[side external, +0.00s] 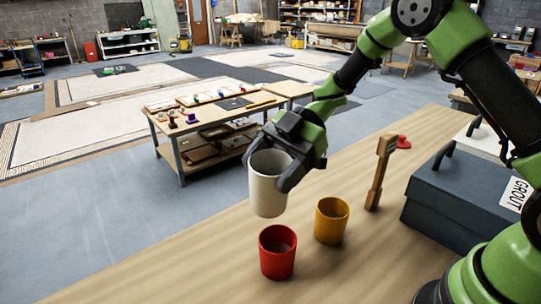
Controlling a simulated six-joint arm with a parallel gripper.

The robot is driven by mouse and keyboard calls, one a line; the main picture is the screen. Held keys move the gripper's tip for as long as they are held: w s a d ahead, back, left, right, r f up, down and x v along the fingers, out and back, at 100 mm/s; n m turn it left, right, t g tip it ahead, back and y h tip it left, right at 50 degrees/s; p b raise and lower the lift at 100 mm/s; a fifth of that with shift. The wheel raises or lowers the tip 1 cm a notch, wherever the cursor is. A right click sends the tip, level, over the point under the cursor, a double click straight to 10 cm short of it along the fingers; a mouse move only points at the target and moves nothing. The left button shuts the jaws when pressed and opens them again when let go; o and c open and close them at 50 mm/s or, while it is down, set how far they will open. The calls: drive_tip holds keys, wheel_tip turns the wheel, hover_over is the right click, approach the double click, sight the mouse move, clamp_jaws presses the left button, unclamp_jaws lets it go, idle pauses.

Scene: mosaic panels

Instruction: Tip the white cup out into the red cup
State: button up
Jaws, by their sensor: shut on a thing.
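The white cup (268,190) is held by my gripper (279,172). My gripper is shut on the cup's upper part. The cup is nearly upright and above the red cup, a little behind and left of it in the picture. The red cup (277,258) stands upright on the wooden table. Its rim opens upward and something brownish shows inside. The white cup's contents cannot be made out from this view.
A yellow cup (331,222) stands just right of the red cup. Behind it stand a wooden tool (380,172) and a red item (403,142). A dark box labelled GROUT (455,200) is at the right. The table (190,262) left of the red cup is clear.

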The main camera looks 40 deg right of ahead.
sight(264, 210)
drive_tip(key=shift+f, duration=0.4)
drive_tip(key=n+t+h, duration=0.2)
drive_tip(key=t, duration=0.1)
drive_tip(key=shift+s+f+n, duration=0.1)
drive_tip(key=shift+n, duration=0.2)
drive_tip(key=n+t, duration=0.1)
drive_tip(key=f+t+h, duration=0.1)
drive_tip(key=t, duration=0.1)
drive_tip(key=shift+s+a+f+n, duration=0.15)
drive_tip(key=shift+s+n, duration=0.1)
drive_tip(key=shift+n, duration=0.15)
drive_tip(key=f+n+t, duration=0.2)
drive_tip(key=s+f+t+h, duration=0.1)
drive_tip(key=t, duration=0.1)
drive_tip(key=shift+s+a+f+n, duration=0.1)
drive_tip(key=shift+a+f+n, duration=0.15)
drive_tip(key=shift+n, duration=0.15)
drive_tip(key=shift+s+a+f+n+t, duration=0.1)
drive_tip(key=shift+s+f+n+t, duration=0.15)
drive_tip(key=shift+n+t, duration=0.25)
drive_tip(key=shift+s+a+f+n+t, duration=0.1)
drive_tip(key=shift+s+f+n+t, duration=0.1)
drive_tip(key=shift+n+t, duration=0.3)
drive_tip(key=shift+s+r+n+t, duration=0.1)
drive_tip(key=shift+s+n+t, duration=0.15)
drive_tip(key=shift+n+t, duration=0.5)
drive_tip(key=shift+a+t, duration=0.1)
drive_tip(key=shift+t, duration=0.15)
drive_tip(key=shift+w, duration=0.1)
